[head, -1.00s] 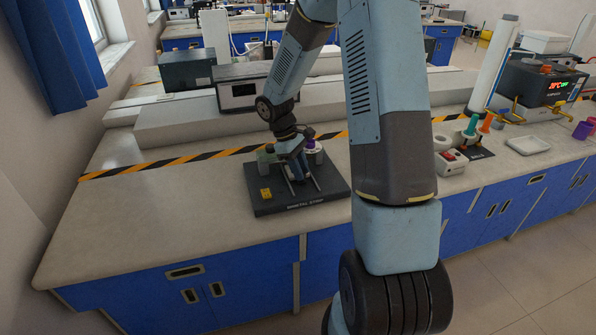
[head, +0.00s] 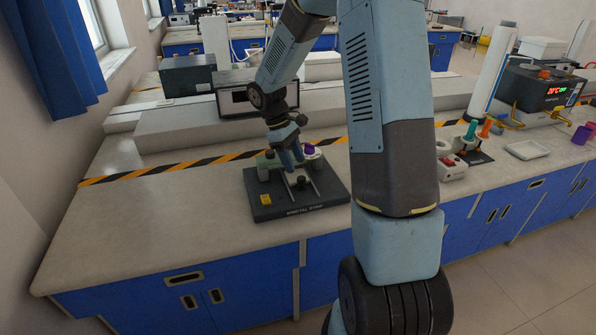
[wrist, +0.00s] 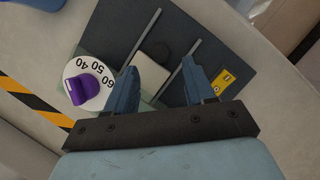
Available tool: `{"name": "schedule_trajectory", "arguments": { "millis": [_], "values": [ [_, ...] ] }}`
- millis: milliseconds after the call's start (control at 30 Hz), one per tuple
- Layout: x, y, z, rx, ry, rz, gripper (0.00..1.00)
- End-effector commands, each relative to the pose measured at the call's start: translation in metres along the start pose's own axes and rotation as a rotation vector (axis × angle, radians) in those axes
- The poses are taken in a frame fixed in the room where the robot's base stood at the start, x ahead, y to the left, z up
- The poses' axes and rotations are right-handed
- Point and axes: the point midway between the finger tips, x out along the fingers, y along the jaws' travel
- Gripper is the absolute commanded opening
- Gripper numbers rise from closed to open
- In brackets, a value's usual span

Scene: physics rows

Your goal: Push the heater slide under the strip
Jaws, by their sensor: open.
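The dark apparatus base (head: 330,190) carries two thin metal rails, which also show in the wrist view (wrist: 180,70). A pale green part (head: 268,160) stands at the back; my gripper partly hides this area, and I cannot make out the strip clearly.
A white dial with a purple knob (wrist: 80,88) is beside my left finger in the wrist view. A yellow block (head: 265,199) sits at the base's front left. Striped tape (head: 200,160) runs behind. The bench left of the base is clear.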

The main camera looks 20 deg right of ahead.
Motion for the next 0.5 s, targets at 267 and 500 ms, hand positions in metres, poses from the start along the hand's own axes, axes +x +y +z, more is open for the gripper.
{"name": "schedule_trajectory", "arguments": {
  "millis": [267,500],
  "values": [
    [-0.054,0.000,-0.001,0.000,0.001,0.002,0.54],
    [-0.079,0.000,-0.001,-0.001,0.000,0.001,0.54]
  ]
}}
